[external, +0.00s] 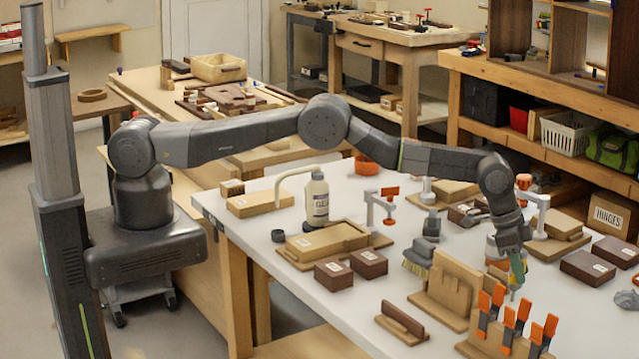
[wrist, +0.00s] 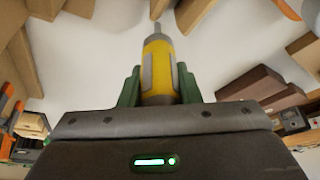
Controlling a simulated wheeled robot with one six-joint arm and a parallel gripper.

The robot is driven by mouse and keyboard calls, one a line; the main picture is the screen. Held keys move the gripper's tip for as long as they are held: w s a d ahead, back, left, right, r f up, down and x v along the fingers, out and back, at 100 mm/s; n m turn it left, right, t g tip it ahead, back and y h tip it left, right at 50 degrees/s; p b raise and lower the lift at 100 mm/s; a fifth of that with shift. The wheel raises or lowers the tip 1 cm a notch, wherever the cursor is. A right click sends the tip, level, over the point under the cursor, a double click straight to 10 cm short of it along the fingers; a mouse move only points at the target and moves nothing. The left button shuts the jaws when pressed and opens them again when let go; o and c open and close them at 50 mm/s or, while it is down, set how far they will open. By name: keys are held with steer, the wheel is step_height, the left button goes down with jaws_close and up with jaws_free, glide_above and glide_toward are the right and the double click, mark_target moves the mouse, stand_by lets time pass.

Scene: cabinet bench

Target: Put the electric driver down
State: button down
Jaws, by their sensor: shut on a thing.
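The electric driver (wrist: 158,68) is yellow with grey panels and a thin grey tip. In the wrist view it stands between the green fingers of my gripper (wrist: 159,84), which is shut on it. In the external view my gripper (external: 515,262) points down at the right part of the white bench (external: 370,318). A little of the yellow driver (external: 518,270) shows there, its tip pointing down close to the bench top. I cannot tell whether the tip touches the bench.
A wooden rack (external: 447,290) stands just left of my gripper, and several orange-handled clamps (external: 513,320) stand in front of it. Dark boxes (external: 588,267) lie to the right. A glue bottle (external: 317,198) stands further back. Bare bench lies at the front left.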

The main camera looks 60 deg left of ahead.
steer(key=shift+f+b, duration=0.1)
steer(key=shift+b, duration=0.2)
steer(key=c, duration=1.1)
jaws_free()
steer(key=shift+o, duration=0.2)
steer(key=shift+r+p, duration=0.3)
steer(key=shift+p, duration=0.05)
steer(key=shift+o, duration=0.5)
steer(key=b+v, duration=0.2)
steer(key=v, duration=0.9)
steer(key=shift+a+r+b, duration=0.25)
steer(key=shift+r+b, duration=0.1)
steer(key=shift+b, duration=0.05)
